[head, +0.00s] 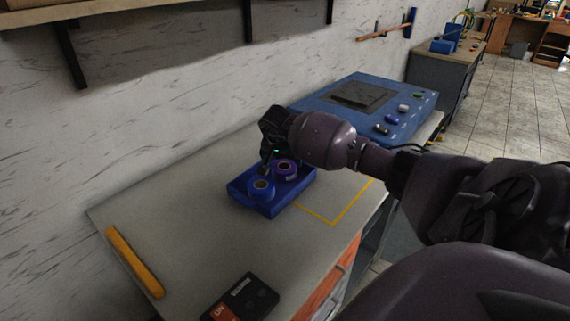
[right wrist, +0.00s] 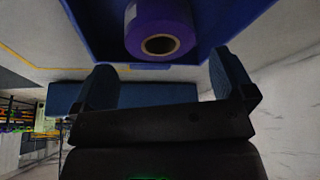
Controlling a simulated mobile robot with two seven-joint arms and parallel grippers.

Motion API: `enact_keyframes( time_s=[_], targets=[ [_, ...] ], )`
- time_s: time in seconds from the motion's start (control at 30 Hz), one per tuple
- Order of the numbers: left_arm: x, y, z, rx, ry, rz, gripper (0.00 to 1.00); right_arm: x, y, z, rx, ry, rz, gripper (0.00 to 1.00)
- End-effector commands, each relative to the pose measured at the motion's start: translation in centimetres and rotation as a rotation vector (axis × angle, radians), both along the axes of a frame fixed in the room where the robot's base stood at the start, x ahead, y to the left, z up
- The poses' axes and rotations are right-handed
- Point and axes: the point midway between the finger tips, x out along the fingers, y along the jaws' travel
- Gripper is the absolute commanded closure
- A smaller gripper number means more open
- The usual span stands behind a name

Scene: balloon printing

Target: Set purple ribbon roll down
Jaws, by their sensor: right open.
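The purple ribbon roll (head: 287,174) stands in the blue tray (head: 274,212) on the table, beside a blue roll (head: 262,193). My right gripper (head: 267,152) is over the back side of the tray, with its fingertips partly hidden in the head view. In the right wrist view, the purple roll (right wrist: 160,24) sits within the tray, beyond the fingertips. The two fingers of the right gripper (right wrist: 165,80) are spread apart there, with nothing between them. The roll looks apart from both fingers. My left gripper is not in view.
A blue machine (head: 375,105) with several coloured buttons stands behind the tray at the right. A yellow bar (head: 134,262) and a dark box (head: 241,298) lie nearer on the table. Yellow tape (head: 335,222) marks the table right of the tray. The table's left part is mostly clear.

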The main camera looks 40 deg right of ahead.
Motion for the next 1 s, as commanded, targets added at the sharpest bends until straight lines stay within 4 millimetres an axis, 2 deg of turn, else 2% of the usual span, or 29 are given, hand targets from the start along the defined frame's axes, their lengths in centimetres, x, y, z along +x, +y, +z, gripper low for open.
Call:
enact_keyframes(
  time_s=[0.03, 0.2, 0.4, 1.0],
  targets=[
    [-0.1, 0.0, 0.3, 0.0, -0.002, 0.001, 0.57, -0.1, 0.3, 1.4, -0.003, -0.005, 0.002, 0.0],
    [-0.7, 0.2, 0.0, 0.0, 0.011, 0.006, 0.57, -0.7, 1.3, 4.0, -0.001, -0.005, 0.002, 0.0],
    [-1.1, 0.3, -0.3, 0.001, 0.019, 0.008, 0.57, -1.1, 2.1, 5.8, 0.0, -0.002, 0.0, 0.0],
    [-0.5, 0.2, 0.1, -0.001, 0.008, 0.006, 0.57, -1.3, 2.3, 6.2, 0.001, 0.0, -0.001, 0.0]
  ],
)
